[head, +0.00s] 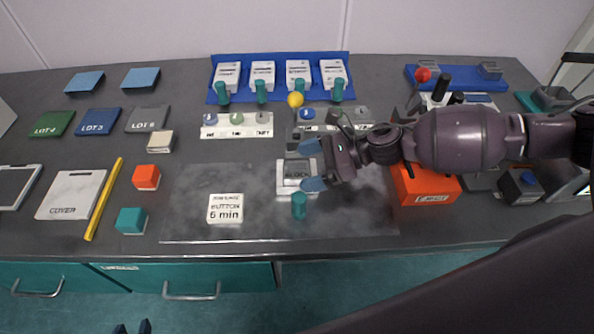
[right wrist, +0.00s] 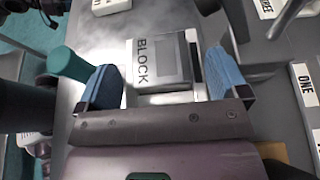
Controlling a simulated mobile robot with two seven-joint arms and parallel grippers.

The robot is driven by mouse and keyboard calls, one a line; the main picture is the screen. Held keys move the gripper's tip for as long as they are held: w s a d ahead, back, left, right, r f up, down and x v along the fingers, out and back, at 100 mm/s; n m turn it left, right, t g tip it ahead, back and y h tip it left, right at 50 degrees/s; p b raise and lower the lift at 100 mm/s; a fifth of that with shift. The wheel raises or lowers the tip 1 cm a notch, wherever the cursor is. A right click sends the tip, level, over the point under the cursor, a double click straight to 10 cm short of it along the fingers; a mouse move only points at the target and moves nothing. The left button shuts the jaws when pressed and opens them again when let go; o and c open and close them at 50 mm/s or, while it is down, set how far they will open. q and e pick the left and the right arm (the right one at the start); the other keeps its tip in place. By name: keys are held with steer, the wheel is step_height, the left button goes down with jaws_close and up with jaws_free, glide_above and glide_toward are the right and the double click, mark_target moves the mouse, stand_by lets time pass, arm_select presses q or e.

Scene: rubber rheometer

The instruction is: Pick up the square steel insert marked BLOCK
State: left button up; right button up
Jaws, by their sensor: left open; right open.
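The square steel insert marked BLOCK (head: 284,180) lies on the grey metal plate (head: 350,222) in the head view, partly covered by my right gripper. In the right wrist view the insert (right wrist: 147,62) shows its label and a grey square window. My right gripper (head: 311,167) is open, its blue fingers to either side of the insert's near end in the right wrist view (right wrist: 164,82). Whether the fingers touch it I cannot tell. My left gripper (head: 132,328) shows only its dark tips at the bottom edge of the head view, apart and far from the insert.
A teal peg (head: 299,205) stands close to one right finger. A white button block marked 5 min (head: 225,209) lies left on the plate. An orange box (head: 424,186) is under my right arm. A labelled strip (head: 237,125) lies behind the plate.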

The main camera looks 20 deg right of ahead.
steer(key=shift+a+f, duration=0.4)
steer(key=shift+a, duration=0.1)
steer(key=shift+c, duration=0.3)
